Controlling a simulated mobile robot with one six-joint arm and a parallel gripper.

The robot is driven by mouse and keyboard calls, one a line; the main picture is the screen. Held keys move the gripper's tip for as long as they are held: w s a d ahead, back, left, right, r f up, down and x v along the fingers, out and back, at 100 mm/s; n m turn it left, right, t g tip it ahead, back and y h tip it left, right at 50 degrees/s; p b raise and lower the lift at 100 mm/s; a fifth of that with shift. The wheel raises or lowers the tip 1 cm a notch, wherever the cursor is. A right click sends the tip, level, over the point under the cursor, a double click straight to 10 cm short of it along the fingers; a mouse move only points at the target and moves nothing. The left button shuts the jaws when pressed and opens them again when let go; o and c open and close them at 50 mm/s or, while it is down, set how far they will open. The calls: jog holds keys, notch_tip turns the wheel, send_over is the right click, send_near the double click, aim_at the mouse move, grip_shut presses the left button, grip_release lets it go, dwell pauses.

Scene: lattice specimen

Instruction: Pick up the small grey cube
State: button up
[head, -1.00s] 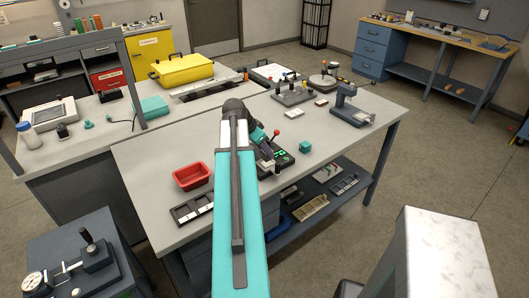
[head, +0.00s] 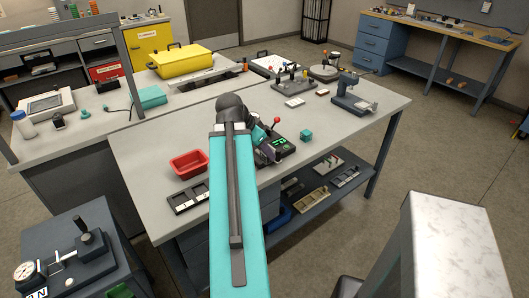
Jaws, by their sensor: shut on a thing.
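My turquoise arm reaches over the front of the grey workbench (head: 150,140). My gripper (head: 268,154) is at its far end, low beside a black device with a green display and a red-knobbed lever (head: 283,147). The jaws are small and partly hidden by my arm. They are shut on a small greyish thing, which I take to be the small grey cube; its outline is not clear. I cannot tell whether it is clear of the surface beneath. A teal cube (head: 306,135) stands apart, to the right of the device.
A red bin (head: 188,163) and a dark slotted tray (head: 188,200) lie left of my arm. A small press (head: 352,95) and several fixtures stand farther back. A marble-topped pedestal (head: 450,240) is at the lower right. Bench space is clear right of the teal cube.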

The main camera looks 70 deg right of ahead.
aim_at(265, 158)
jog(key=shift+a+f+b, duration=0.1)
jog(key=shift+f+b, duration=0.1)
jog(key=shift+b, duration=0.15)
jog(key=a+b, duration=0.1)
jog(key=b, duration=0.2)
jog(key=s+a+b, duration=0.1)
jog(key=a+b, duration=0.1)
jog(key=b, duration=0.1)
jog(key=a+b, duration=0.1)
jog(key=b, duration=0.3)
jog(key=shift+s+a+r, duration=0.15)
jog(key=shift+s+r, duration=0.2)
jog(key=shift+r, duration=0.1)
dwell(0.4)
